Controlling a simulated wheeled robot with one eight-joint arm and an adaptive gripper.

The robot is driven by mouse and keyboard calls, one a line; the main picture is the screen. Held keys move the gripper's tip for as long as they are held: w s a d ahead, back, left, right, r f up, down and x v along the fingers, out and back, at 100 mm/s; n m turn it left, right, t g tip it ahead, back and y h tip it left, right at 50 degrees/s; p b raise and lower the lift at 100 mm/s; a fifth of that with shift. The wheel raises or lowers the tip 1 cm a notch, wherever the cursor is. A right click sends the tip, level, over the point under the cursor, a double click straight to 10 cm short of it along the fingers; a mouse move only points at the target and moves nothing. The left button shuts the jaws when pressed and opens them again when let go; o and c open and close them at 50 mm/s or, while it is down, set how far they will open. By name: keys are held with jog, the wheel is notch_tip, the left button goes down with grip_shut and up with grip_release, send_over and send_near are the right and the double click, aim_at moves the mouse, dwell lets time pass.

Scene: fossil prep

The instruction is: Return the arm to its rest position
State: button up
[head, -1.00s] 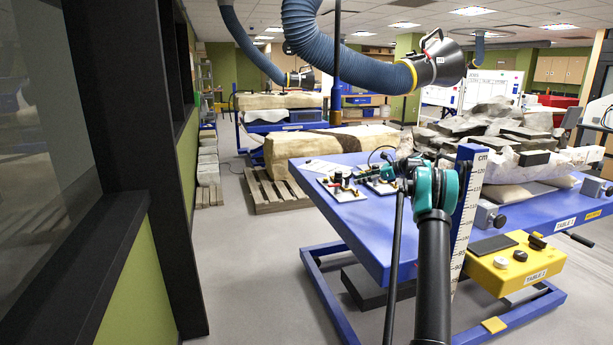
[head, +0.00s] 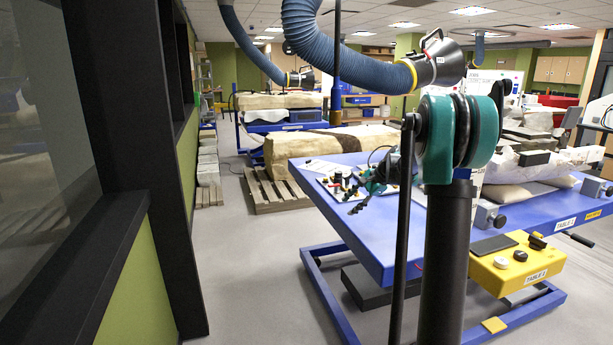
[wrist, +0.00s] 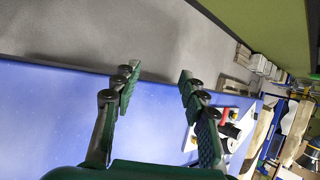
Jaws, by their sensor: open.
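My gripper (head: 362,196) is in the head view at the left of my raised arm, over the near left part of the blue table (head: 340,228). In the wrist view my gripper (wrist: 160,80) shows two green and black fingers spread wide apart with nothing between them. Below them are the blue tabletop (wrist: 60,125) and, past its edge, the grey floor (wrist: 110,30). My arm's teal joint stands large in the head view and hides part of the table and the rock behind it.
A white board with small parts (head: 328,185) lies on the table by my gripper. A pale fossil block (head: 520,165) rests on the right. A yellow control box (head: 515,270) is at the table's front. A blue extraction hose (head: 350,62) hangs above. Open floor (head: 240,270) lies left.

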jog(key=s+d+f+n+h, duration=0.1)
jog(key=s+f+n, duration=0.3)
jog(key=s, duration=0.9)
jog(key=s+f+n+h, duration=0.3)
jog(key=s+f+n, duration=0.1)
jog(key=s, duration=1)
jog(key=s+d+f+n+h, duration=0.1)
jog(key=s+f+n, duration=0.3)
jog(key=s, duration=1)
notch_tip(320, 180, down, 3)
jog(key=shift+s+d+r+n+h, duration=0.2)
jog(key=shift+d+n+h, duration=0.15)
jog(key=shift+h, duration=0.45)
